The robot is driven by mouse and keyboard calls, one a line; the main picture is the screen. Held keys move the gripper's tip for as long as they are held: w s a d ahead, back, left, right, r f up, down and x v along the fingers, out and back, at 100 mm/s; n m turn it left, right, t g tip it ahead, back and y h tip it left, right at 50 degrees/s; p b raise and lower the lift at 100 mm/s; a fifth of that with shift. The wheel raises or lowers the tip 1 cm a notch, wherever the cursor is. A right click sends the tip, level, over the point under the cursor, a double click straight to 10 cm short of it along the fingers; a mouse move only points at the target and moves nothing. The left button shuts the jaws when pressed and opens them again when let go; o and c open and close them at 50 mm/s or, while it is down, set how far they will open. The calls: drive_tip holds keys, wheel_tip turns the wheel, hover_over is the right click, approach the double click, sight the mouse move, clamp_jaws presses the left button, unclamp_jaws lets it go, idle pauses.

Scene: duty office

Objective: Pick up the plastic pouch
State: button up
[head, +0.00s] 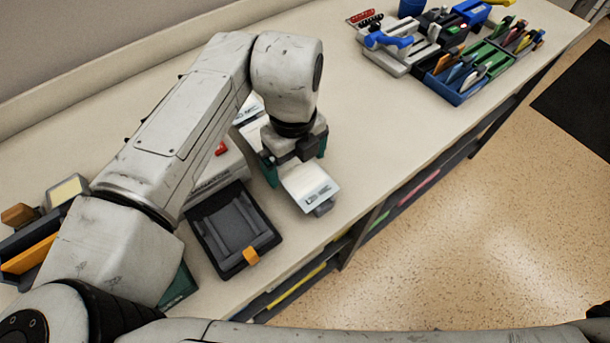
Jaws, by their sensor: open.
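My gripper (292,168) points down over the counter, with its teal fingers apart. A white item with dark print (311,186) lies just below and in front of it, near the counter's front edge. It looks like the plastic pouch, but I cannot tell for certain. Its rear part is hidden by my gripper, and I cannot tell whether the fingers touch it. A small grey part shows under its front end. Another white printed item (249,111) is partly hidden behind my wrist.
A black tray (207,243) with an orange tab stands left of my gripper, beside a pale box with a red part (222,150). Blue and green bins (456,92) with tools stand at the far right. The counter (375,135) between is clear.

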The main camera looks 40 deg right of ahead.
drive_tip(key=shift+f, duration=0.25)
idle(0.6)
drive_tip(key=shift+c, duration=0.4)
drive_tip(key=c, duration=0.7)
